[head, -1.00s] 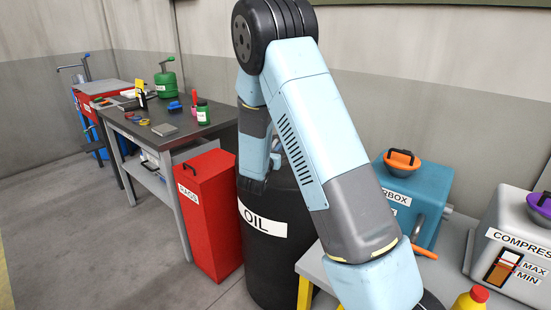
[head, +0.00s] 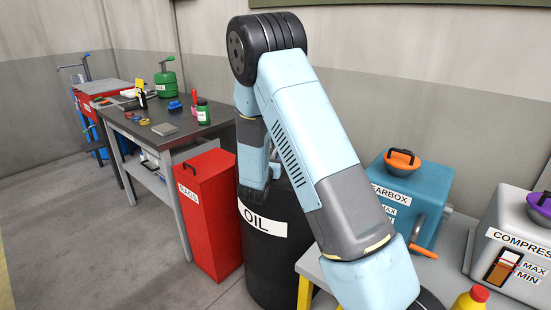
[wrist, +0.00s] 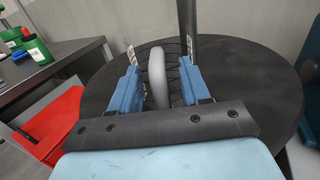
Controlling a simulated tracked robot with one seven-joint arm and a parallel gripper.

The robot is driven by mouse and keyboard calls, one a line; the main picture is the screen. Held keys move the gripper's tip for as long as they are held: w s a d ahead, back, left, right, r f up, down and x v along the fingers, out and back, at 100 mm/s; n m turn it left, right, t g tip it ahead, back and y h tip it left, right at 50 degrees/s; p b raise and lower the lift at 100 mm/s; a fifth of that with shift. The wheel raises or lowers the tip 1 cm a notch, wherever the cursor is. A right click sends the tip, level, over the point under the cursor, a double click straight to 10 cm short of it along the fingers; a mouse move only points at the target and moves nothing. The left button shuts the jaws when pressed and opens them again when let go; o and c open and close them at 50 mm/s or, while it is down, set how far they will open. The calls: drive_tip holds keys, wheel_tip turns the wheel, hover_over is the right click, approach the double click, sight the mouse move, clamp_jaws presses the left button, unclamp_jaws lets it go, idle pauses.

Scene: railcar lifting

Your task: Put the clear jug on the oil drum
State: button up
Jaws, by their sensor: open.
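The oil drum (head: 265,245) is black with a white OIL label and stands behind my arm. Its round dark top (wrist: 255,75) fills much of the wrist view. My gripper (wrist: 160,75) is over the drum top, its two blue fingers apart. A pale grey curved piece (wrist: 158,78), apparently the clear jug's handle, stands between the fingers with a gap visible on its sides. The jug's body is hard to make out against the dark top, and I cannot tell exactly how it rests. In the head view my arm hides the jug and most of the drum top.
A dark upright post (wrist: 187,25) rises just beyond the fingers. A red RAGS bin (head: 208,215) stands left of the drum, with a cluttered workbench (head: 165,133) behind. The teal gearbox (head: 420,200) and grey compressor (head: 505,240) are at right.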

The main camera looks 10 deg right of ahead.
drive_tip(key=v, duration=1.2)
drive_tip(key=s+d+r+m+g+h, duration=0.3)
drive_tip(key=s+d+r+m+g, duration=1)
drive_tip(key=s+d+m, duration=0.35)
drive_tip(key=s+a+r+m+g+y, duration=0.1)
drive_tip(key=s+r+m+g+y, duration=0.15)
drive_tip(key=s+m+y, duration=0.55)
drive_tip(key=s+a+r+m+t+y, duration=0.4)
drive_tip(key=s+a+r+m+t, duration=0.1)
drive_tip(key=s+a, duration=0.3)
drive_tip(key=shift+v, duration=0.95)
